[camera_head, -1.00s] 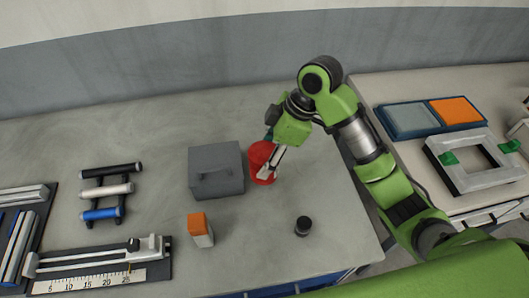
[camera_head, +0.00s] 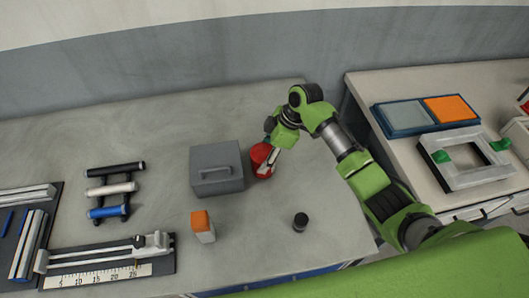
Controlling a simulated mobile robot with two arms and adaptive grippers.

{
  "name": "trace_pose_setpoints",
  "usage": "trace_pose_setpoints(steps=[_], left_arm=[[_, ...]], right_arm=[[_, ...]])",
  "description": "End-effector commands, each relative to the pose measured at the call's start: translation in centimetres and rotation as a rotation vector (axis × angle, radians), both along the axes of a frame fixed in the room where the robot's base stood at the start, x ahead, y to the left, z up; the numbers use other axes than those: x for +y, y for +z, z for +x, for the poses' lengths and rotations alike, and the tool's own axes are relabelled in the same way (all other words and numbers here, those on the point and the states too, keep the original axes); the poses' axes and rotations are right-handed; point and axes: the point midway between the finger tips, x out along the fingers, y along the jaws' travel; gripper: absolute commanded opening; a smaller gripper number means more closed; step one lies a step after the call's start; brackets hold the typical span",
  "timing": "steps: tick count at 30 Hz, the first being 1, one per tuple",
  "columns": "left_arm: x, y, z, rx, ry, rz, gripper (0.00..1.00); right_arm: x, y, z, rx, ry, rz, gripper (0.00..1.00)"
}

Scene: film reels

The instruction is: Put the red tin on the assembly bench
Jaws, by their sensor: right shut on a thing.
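The red tin (camera_head: 260,154) is just right of the grey box on the left bench (camera_head: 170,118). My right gripper (camera_head: 266,165) is shut on the red tin, with its fingers across the tin's right side. The gripper and arm hide part of the tin. I cannot tell whether the tin touches the bench top. My left gripper is not in the picture. The pictures do not name which of the two benches is the assembly bench.
A grey box with a handle (camera_head: 216,168) stands close left of the tin. An orange-topped block (camera_head: 203,227) and a black cylinder (camera_head: 300,222) stand in front. The right bench (camera_head: 370,84) holds a blue-framed tray (camera_head: 402,120) and a grey frame (camera_head: 466,176).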

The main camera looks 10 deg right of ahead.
Motion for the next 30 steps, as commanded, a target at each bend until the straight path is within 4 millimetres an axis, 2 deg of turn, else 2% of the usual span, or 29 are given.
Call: trace_pose_setpoints(steps=[8, 9, 11, 22, 26, 30], left_arm=[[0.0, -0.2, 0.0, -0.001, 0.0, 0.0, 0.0], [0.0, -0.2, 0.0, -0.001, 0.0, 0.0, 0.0], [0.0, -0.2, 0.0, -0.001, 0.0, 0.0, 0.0], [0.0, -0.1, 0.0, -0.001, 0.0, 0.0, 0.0], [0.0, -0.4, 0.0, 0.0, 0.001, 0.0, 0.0], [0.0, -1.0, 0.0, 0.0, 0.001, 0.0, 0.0]], right_arm=[[0.0, -0.3, 0.0, -0.001, 0.0, 0.002, 0.26], [0.0, -0.4, 0.0, 0.0, 0.0, 0.001, 0.57], [0.0, -0.4, 0.0, 0.0, 0.0, 0.001, 0.71], [0.0, -0.1, 0.0, 0.0, 0.0, 0.001, 0.71], [-0.4, 1.0, 0.0, -0.003, 0.0, 0.001, 0.71], [-1.5, 3.4, -0.1, -0.006, 0.001, 0.001, 0.71]])
